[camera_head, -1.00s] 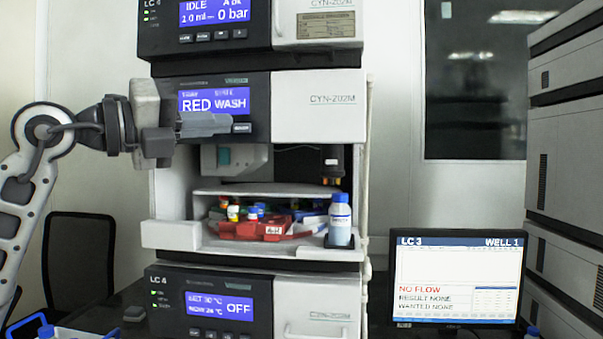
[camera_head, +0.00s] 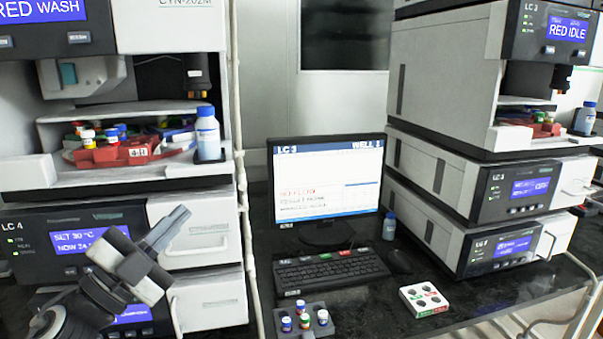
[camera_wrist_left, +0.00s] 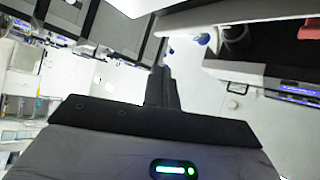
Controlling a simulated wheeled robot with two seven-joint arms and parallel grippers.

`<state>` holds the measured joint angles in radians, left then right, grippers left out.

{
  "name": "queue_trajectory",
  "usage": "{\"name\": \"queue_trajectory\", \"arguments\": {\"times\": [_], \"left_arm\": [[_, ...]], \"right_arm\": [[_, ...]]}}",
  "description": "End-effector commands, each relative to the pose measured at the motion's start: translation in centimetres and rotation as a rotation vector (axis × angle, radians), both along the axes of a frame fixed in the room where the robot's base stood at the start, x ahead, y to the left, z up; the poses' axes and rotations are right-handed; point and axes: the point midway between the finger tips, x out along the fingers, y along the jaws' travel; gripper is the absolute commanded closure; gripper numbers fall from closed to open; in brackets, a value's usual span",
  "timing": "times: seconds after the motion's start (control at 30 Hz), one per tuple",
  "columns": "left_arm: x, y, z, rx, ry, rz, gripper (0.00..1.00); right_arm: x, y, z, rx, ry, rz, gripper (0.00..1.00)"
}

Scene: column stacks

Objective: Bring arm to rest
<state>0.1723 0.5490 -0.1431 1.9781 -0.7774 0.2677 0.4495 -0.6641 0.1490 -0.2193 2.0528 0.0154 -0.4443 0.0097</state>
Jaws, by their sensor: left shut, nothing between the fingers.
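My left gripper (camera_head: 168,229) is low at the left of the head view, in front of the LC 4 module (camera_head: 88,240). Its fingers are closed together and empty, pointing up and to the right. In the left wrist view the closed fingers (camera_wrist_left: 162,88) show as a dark narrow shape against bright, tilted surroundings. Part of my left arm shows at the bottom left of the head view. My right gripper is in neither view.
An open sampler bay holds a red rack (camera_head: 115,154) with capped vials, and a blue-capped bottle (camera_head: 207,134). A monitor (camera_head: 325,185), keyboard (camera_head: 330,270), dark vial block (camera_head: 303,322) and white four-hole block (camera_head: 424,300) stand on the bench. A second stack (camera_head: 480,190) is at right.

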Motion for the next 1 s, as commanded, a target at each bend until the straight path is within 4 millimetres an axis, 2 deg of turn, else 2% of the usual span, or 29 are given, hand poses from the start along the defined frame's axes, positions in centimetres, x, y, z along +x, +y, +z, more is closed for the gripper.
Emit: {"name": "queue_trajectory", "arguments": {"times": [0.03,0.17,0.2,0.3,0.4,0.5,0.6,0.7,0.8,1.0], "left_arm": [[-0.4,0.0,-4.6,-0.116,0.143,0.039,1.0],[-2.5,0.4,-14.3,-0.317,0.456,0.154,1.0],[-3.5,0.3,-17.2,-0.365,0.553,0.186,1.0],[-6.9,-0.3,-23.9,-0.461,0.793,0.263,1.0],[-11.1,-1.3,-29.5,-0.531,1.015,0.324,1.0],[-15.1,-2.5,-33.5,-0.577,1.197,0.363,1.0],[-18.2,-3.5,-35.9,-0.606,1.324,0.384,1.0],[-19.9,-4.1,-37.0,-0.618,1.393,0.394,1.0],[-20.5,-4.4,-37.4,-0.624,1.418,0.396,1.0],[-20.5,-4.4,-37.4,-0.623,1.417,0.395,1.0]], "right_arm": [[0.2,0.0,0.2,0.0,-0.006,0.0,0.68],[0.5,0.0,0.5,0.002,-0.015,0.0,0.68],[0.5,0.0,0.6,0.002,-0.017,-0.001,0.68],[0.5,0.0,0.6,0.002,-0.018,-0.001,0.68],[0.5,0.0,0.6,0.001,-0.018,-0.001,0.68],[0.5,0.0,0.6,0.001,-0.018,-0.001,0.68],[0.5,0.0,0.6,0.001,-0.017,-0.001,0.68],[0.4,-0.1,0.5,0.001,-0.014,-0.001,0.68],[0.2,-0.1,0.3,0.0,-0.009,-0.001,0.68],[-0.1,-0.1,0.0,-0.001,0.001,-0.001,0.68]]}}
